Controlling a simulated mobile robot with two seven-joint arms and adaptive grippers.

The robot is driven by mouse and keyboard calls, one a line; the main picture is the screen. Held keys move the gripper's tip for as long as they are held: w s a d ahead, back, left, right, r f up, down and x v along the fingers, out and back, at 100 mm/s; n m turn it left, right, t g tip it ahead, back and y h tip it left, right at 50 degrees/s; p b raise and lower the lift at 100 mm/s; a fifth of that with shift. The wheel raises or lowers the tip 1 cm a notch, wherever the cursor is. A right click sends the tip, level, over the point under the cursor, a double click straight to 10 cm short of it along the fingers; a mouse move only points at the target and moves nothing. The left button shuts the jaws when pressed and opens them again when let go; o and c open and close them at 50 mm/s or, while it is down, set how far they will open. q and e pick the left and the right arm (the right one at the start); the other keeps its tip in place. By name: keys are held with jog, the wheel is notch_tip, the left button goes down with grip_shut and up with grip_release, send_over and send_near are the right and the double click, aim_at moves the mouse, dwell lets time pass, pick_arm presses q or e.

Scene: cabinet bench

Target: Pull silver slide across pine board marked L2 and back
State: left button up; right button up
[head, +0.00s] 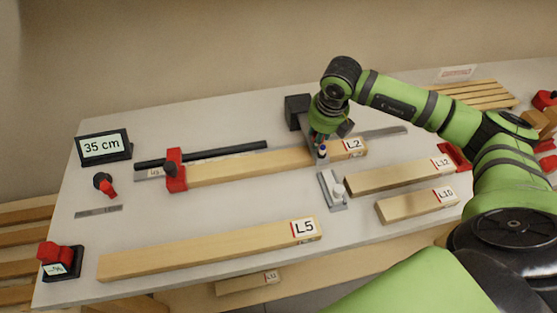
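The pine board marked L2 (240,167) lies along a long metal rail (385,132), with its left end at a red stop (175,170). The silver slide (309,140) stands across the board near its right end, just left of the L2 label. My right gripper (322,146) points down at the slide, close to or touching it. Its fingers are small and partly hidden, so I cannot tell whether they are closed on the slide. My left gripper is out of view.
A 35 cm display (104,146) stands at the left. A black bar (205,155) lies behind L2. Board L5 (205,250) lies in front. Boards L12 (395,177) and L10 (415,205), and a small metal square (331,190), lie right. A dark block (297,108) stands behind the slide.

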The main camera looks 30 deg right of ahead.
jog(key=shift+d+f, duration=0.1)
jog(key=shift+f, duration=0.05)
jog(key=shift+w+b, duration=0.25)
jog(key=shift+b, duration=0.05)
jog(key=shift+w+d+b, duration=0.35)
jog(key=shift+w+b, duration=0.1)
jog(key=shift+w, duration=0.85)
jog(key=shift+w+d+b, duration=0.3)
jog(key=shift+w+b, duration=0.2)
jog(key=shift+w, duration=0.8)
jog(key=shift+w+d+b, duration=0.35)
jog(key=shift+w+b, duration=0.1)
jog(key=shift+w, duration=0.85)
jog(key=o, duration=0.9)
notch_tip(320, 180, up, 9)
jog(key=p, duration=0.6)
